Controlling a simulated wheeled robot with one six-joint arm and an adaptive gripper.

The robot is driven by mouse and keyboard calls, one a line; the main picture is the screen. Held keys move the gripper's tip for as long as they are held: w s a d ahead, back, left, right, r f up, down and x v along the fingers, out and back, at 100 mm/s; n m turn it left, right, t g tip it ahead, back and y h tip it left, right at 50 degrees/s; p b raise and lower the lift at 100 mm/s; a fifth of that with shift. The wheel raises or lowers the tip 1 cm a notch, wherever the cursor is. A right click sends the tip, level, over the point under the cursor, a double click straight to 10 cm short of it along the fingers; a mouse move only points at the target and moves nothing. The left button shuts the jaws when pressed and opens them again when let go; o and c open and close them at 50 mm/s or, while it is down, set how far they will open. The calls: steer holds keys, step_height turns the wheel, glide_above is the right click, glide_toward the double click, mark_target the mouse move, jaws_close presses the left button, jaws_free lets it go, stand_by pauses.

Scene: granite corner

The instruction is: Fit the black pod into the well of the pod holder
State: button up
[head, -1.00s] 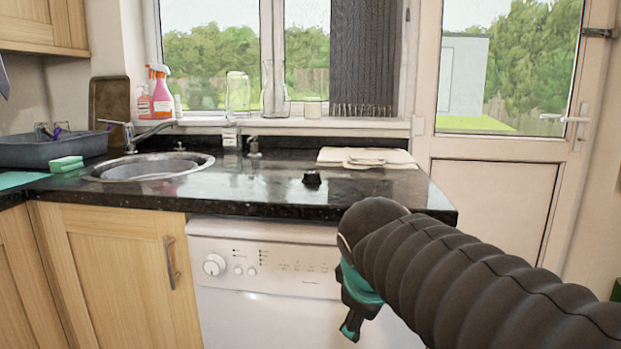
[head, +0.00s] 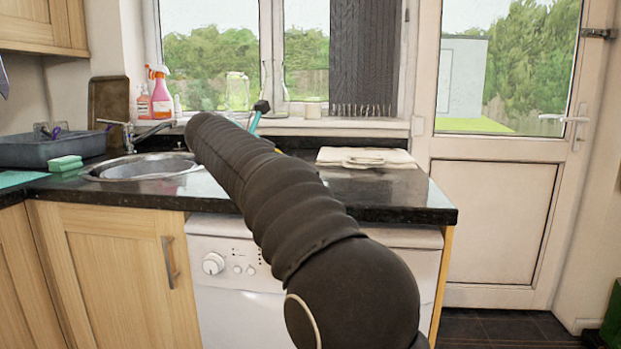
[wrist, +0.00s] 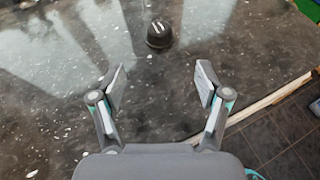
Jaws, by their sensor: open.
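A small black pod (wrist: 159,35), rounded with a pale mark on its top, stands on the dark speckled countertop (wrist: 65,105) in the wrist view. My gripper (wrist: 161,85) is open and empty, its two fingers spread apart. The pod lies beyond the fingertips, near the middle line between them, and does not touch them. In the head view my arm hides the pod, and only a teal and black bit of my gripper shows behind the arm. I cannot make out the pod holder in either view.
A folded cloth (head: 366,157) lies at the counter's back right. The round sink (head: 145,166) is at the left, with a grey basin (head: 50,148) and green sponge (head: 66,162) beyond. Glassware stands on the sill. The counter's edge and tiled floor (wrist: 275,140) show at right in the wrist view.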

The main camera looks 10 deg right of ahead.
steer(key=x, duration=1.3)
steer(key=shift+w+d+f, duration=0.1)
steer(key=shift+w+d, duration=0.05)
steer(key=shift+w, duration=0.25)
steer(key=c, duration=1)
steer(key=shift+c, duration=0.2)
